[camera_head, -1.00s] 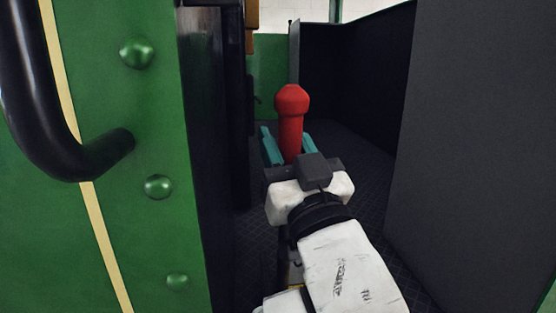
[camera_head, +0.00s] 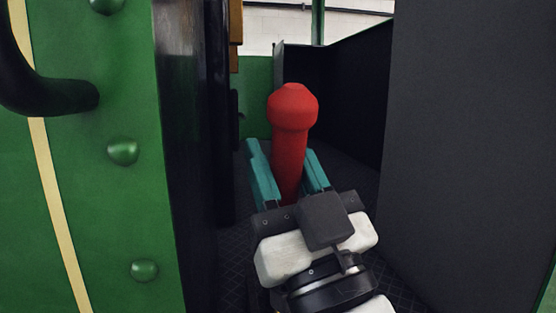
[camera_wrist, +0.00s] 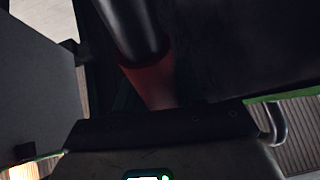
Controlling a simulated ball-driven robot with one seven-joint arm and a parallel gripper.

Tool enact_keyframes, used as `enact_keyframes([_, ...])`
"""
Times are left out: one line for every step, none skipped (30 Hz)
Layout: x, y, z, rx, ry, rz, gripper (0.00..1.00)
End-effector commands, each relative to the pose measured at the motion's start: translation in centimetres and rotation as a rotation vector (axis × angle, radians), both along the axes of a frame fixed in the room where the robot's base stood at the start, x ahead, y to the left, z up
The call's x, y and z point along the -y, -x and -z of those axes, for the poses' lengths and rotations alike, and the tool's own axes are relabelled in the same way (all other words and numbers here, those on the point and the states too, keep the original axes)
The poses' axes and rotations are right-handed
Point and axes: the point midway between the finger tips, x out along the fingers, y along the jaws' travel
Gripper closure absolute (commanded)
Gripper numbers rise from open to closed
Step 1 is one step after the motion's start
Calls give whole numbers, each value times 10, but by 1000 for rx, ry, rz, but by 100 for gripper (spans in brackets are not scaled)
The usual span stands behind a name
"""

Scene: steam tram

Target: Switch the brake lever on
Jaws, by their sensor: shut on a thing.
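The brake lever (camera_head: 291,112) has a red handle with a rounded, wider top and stands nearly upright in the middle of the head view. My gripper (camera_head: 283,160) has its teal fingers on both sides of the red handle, below the wide top, and is shut on it. In the wrist view the red handle (camera_wrist: 150,82) shows dimly just beyond the gripper body, with a dark metal shaft (camera_wrist: 132,28) joined to it. The lever's lower end is hidden behind my gripper in the head view, and the fingertips are not clear in the wrist view.
A green riveted panel (camera_head: 110,205) with a black curved handrail (camera_head: 60,97) stands close on the left, with a dark post (camera_head: 190,150) beside it. A tall dark grey wall (camera_head: 465,150) stands close on the right. The patterned floor (camera_head: 232,260) between them is narrow.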

Motion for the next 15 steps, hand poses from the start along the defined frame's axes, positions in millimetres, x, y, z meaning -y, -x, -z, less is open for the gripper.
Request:
enact_keyframes([-1, 3, 3, 3, 1, -2, 100])
enact_keyframes([-1, 3, 3, 3, 1, -2, 61])
enact_keyframes([-1, 3, 3, 2, 1, -2, 58])
enact_keyframes([-1, 3, 3, 2, 1, -2, 55])
enact_keyframes([-1, 3, 3, 2, 1, -2, 52])
enact_keyframes([-1, 3, 3, 2, 1, -2, 48])
enact_keyframes([-1, 2, 3, 2, 1, -2, 45])
enact_keyframes([-1, 2, 3, 1, 1, -2, 42])
enact_keyframes([-1, 2, 2, 1, 1, -2, 42])
enact_keyframes([-1, 2, 2, 1, 1, -2, 42])
enact_keyframes([0, 2, 2, 1, 1, -2, 42])
enact_keyframes([-1, 2, 2, 1, 1, -2, 42])
enact_keyframes([-1, 2, 2, 1, 1, -2, 42])
enact_keyframes([0, 2, 2, 1, 1, -2, 42])
enact_keyframes([0, 2, 2, 0, 1, -2, 42])
